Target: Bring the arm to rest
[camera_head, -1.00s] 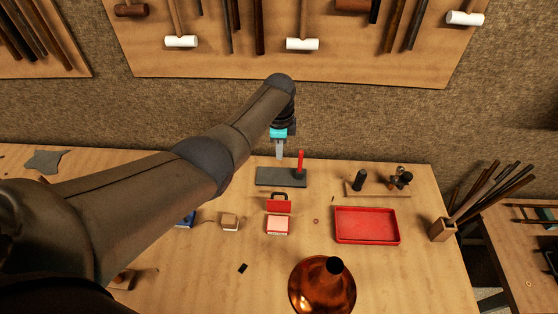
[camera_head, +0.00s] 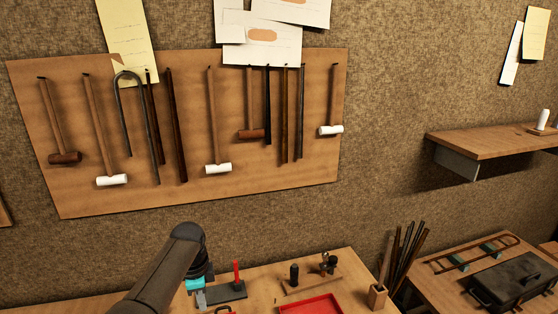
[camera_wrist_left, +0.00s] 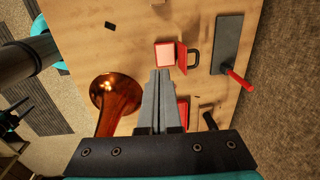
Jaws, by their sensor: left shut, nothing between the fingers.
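My left arm reaches in from the bottom of the head view. Its gripper (camera_head: 201,301) is low in that view, over the bench beside the dark grey slab (camera_head: 232,294) with the upright red rod (camera_head: 237,272). In the left wrist view the two grey fingers (camera_wrist_left: 159,78) lie together with nothing between them. Their tips appear beside an open red case (camera_wrist_left: 172,55), above the bench. The copper horn bell (camera_wrist_left: 115,100) shows left of the fingers there. My right gripper does not show clearly in either view.
The bench (camera_head: 262,292) holds a red tray (camera_head: 312,305) and a wooden tool holder (camera_head: 312,286). A block of rods (camera_head: 378,297) stands at its right end. Mallets and rods hang on the wall board (camera_head: 190,190). A side table (camera_head: 450,278) and a shelf (camera_head: 490,145) are at right.

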